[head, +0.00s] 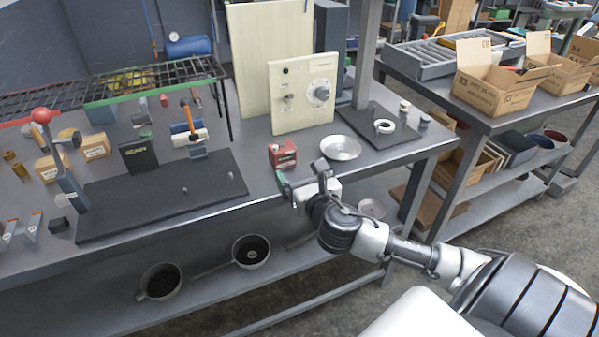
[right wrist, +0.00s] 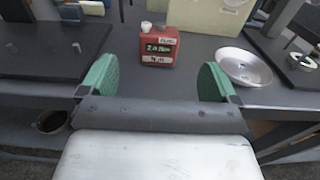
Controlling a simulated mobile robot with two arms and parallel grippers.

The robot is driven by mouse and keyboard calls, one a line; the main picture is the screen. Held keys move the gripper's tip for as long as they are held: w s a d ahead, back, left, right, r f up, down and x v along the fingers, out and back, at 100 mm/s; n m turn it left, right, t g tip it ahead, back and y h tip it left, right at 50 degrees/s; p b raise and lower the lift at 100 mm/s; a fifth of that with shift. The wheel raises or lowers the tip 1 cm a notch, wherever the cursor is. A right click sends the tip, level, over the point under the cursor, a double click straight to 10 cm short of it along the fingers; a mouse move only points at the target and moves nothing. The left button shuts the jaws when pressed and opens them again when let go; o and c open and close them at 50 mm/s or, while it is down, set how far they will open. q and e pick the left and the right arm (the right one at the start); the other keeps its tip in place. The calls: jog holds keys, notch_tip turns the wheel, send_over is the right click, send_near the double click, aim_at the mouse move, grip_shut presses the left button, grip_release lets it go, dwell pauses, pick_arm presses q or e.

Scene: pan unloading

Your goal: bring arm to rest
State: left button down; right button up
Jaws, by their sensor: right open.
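My right gripper (head: 283,186) is at the front edge of the metal workbench (head: 235,194) in the head view. In the right wrist view its two green fingers (right wrist: 155,82) stand wide apart with nothing between them. A red box (head: 283,154) stands on the bench just beyond the fingers; it also shows in the right wrist view (right wrist: 158,47) with a white label. A shallow metal pan (head: 340,148) lies to the right of the red box, apart from the gripper. My left gripper is in neither view.
A dark plate (head: 160,200) lies on the bench at left. A cream panel with a dial (head: 302,93) stands behind the red box. Pots (head: 250,252) sit on the lower shelf. Cardboard boxes (head: 495,86) stand on the right bench. Open floor (head: 520,225) lies to the right.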

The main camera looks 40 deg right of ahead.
jog(key=s+a+f+m+g, duration=0.3)
jog(key=s+f+m, duration=0.2)
jog(key=m, duration=0.3)
jog(key=s+a+f+m+g, duration=0.2)
jog(key=s+f+m+g, duration=0.3)
jog(key=m, duration=0.3)
jog(key=s+a+f+m+g+y, duration=0.25)
jog(key=s+a+m, duration=0.25)
jog(key=s+m, duration=0.25)
jog(key=s+a+f+m+g+y, duration=0.2)
jog(key=s+a+f+m+g, duration=0.15)
jog(key=s+m, duration=0.4)
notch_tip(320, 180, down, 23)
jog(key=a+g+p, duration=0.1)
jog(key=s+d+f+g+p, duration=0.1)
jog(key=s+d+f, duration=0.2)
jog(key=s+f, duration=1.2)
jog(key=shift+s+f, duration=0.3)
jog(key=shift+f, duration=0.6)
